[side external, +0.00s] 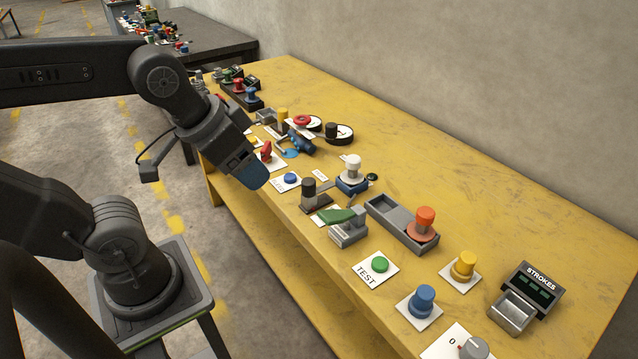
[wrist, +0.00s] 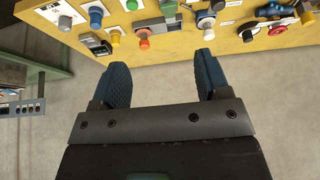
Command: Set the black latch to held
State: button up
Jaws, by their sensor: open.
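A black upright knob (side external: 309,187) on a dark base plate, which looks like the black latch, stands near the front edge of the yellow bench in the side external view. A pale label lies by it; I cannot read its position. My gripper (side external: 258,178) hangs to the left of the knob, over the bench's front edge and apart from it. The wrist view shows my gripper (wrist: 161,65) with two blue fingers wide apart and nothing between them. I cannot clearly pick out the latch in the wrist view.
Close to the knob are a green-handled clamp (side external: 344,218), a white knob on a blue base (side external: 351,172) and a blue button (side external: 291,179). A grey tray with an orange knob (side external: 425,222) is to the right. The bench's back strip (side external: 480,195) is clear.

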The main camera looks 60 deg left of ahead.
jog(key=shift+c, duration=0.4)
jog(key=shift+w+a+r, duration=0.1)
jog(key=shift+w, duration=0.1)
jog(key=n+g, duration=0.6)
jog(key=n, duration=0.3)
send_over(309, 181)
notch_tip(309, 181, down, 11)
notch_tip(309, 181, down, 13)
jog(key=shift+a+f, duration=0.1)
jog(key=shift+f, duration=0.1)
